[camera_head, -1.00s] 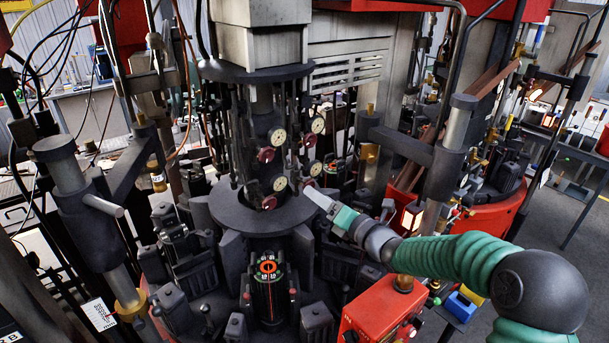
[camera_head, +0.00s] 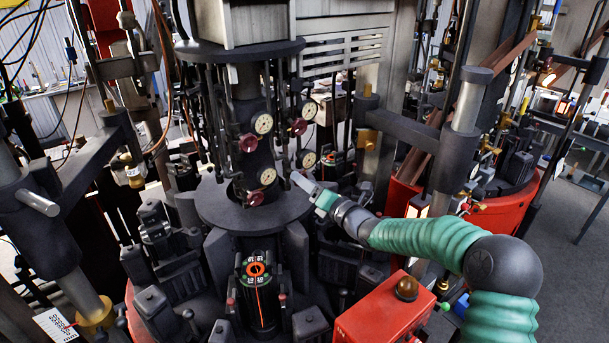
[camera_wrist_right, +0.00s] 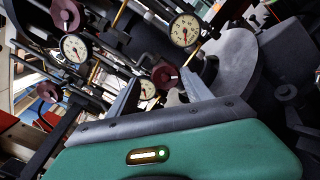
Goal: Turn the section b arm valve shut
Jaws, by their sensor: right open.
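Dark red round valve handles sit beside white dial gauges on the dark central column: an upper left handle (camera_head: 248,144), an upper right handle (camera_head: 298,127) and a lower left handle (camera_head: 256,198). No readable label shows which is the section b arm valve. My right gripper (camera_head: 297,178) is open at the column's right side, just below the lower right gauge (camera_head: 308,159). In the right wrist view, a red handle (camera_wrist_right: 165,75) shows between the two spread fingers, beyond or between their tips; contact cannot be told. My left gripper is out of view.
A dark round plate (camera_head: 225,212) surrounds the column below the gauges. A black unit with an orange ring dial (camera_head: 257,269) stands in front. A red box (camera_head: 385,312) lies below my right arm. Thin rods and pipes crowd the column.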

